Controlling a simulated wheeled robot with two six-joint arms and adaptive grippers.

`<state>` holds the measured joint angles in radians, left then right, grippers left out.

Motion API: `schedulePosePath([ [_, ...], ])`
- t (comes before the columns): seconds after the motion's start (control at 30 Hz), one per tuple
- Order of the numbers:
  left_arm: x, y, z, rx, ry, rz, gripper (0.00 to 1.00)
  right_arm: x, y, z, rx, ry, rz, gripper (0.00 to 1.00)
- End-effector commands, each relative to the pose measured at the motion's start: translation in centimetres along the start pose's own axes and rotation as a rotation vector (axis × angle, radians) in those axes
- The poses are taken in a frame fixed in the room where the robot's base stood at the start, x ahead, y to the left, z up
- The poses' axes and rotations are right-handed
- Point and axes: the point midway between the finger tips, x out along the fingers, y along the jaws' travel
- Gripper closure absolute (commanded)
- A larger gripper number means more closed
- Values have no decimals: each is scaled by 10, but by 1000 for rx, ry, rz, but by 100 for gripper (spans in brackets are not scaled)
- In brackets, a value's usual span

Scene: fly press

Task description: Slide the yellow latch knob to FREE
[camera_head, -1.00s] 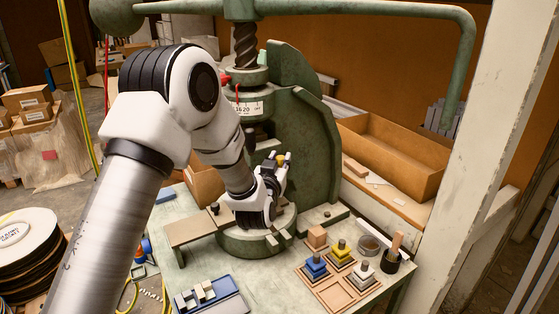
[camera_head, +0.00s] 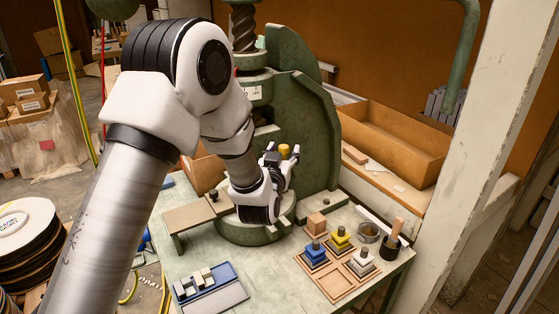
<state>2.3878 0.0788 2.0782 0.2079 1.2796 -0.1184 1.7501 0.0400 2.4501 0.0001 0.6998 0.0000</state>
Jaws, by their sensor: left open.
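The yellow latch knob (camera_head: 284,151) shows as a small yellow cylinder at the green press (camera_head: 312,140), just beyond my left gripper. My left gripper (camera_head: 283,160) is open, with its fingers reaching up and away at the knob. I cannot tell whether the fingers touch the knob. My left arm comes in from the left and hides much of the press throat. The latch's slot and any FREE marking cannot be made out. My right gripper is not in view.
A wooden tray (camera_head: 334,290) with blue, yellow and white-grey stepped blocks sits at the bench's front right. A blue tray (camera_head: 225,297) lies at the front left. A cup with a brush (camera_head: 391,246) stands at the right edge. A cardboard box (camera_head: 395,145) is behind.

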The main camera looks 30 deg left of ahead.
Motion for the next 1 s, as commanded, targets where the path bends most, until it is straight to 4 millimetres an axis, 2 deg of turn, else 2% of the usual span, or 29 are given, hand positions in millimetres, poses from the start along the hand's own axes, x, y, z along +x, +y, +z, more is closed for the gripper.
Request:
schedulePosePath([
  [0.3, -76, 2, 1, 6, -5, 4, 47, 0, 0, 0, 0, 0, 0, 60],
  [0.47, -104, 3, 1, 5, -4, 4, 47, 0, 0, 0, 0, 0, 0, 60],
  [0.6, -111, 2, 1, 3, -2, 3, 47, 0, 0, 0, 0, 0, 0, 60],
  [1.0, -110, 2, 1, 3, -2, 2, 47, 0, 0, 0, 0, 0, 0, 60],
])
